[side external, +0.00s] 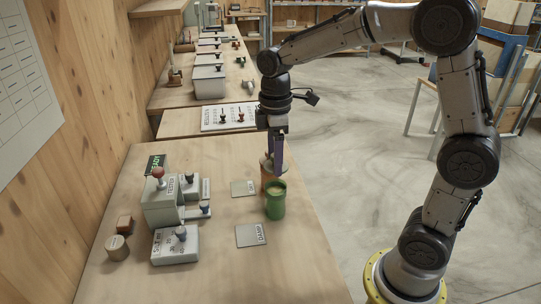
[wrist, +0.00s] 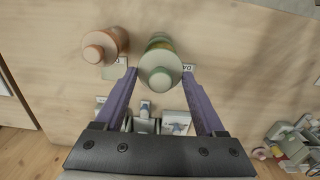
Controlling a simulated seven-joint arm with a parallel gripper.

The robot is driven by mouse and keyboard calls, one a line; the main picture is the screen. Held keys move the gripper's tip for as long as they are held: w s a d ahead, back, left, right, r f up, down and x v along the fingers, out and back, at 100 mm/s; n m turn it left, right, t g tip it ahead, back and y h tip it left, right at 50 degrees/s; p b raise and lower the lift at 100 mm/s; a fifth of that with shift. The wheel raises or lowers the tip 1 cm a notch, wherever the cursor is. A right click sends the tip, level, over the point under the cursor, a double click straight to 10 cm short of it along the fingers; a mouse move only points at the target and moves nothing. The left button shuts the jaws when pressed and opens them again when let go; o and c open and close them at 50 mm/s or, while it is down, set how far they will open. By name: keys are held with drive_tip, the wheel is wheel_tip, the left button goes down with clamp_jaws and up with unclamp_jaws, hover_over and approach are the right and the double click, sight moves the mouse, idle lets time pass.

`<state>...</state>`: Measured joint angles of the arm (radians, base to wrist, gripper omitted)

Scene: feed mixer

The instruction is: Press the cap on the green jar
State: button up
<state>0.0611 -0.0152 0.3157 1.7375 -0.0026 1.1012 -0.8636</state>
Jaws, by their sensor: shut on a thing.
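The green jar (side external: 276,206) stands upright near the right edge of the bench, its pale top facing up. In the wrist view the green jar (wrist: 158,40) shows only partly behind a pale green round cap (wrist: 160,66) with a knob. My gripper (wrist: 160,74) is shut on this cap, one purple finger on each side. In the side view my gripper (side external: 275,168) points down just above and behind the jar's top; the cap is hard to make out there. I cannot tell whether cap and jar touch.
An orange jar (wrist: 118,40) with a knobbed cap stands close beside the green jar. Flat square plates (side external: 250,235) lie to the left. The tester (side external: 163,204), a switch box (side external: 175,246) and wooden blocks (side external: 117,247) occupy the left. The near bench is clear.

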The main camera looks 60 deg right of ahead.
sight(274, 186)
drive_tip(key=shift+f, duration=2.5)
drive_tip(key=shift+f, duration=0.2)
drive_tip(key=o, duration=1.3)
drive_tip(key=shift+r, duration=0.15)
drive_tip(key=shift+r, duration=3.4)
drive_tip(key=shift+c, duration=0.2)
clamp_jaws()
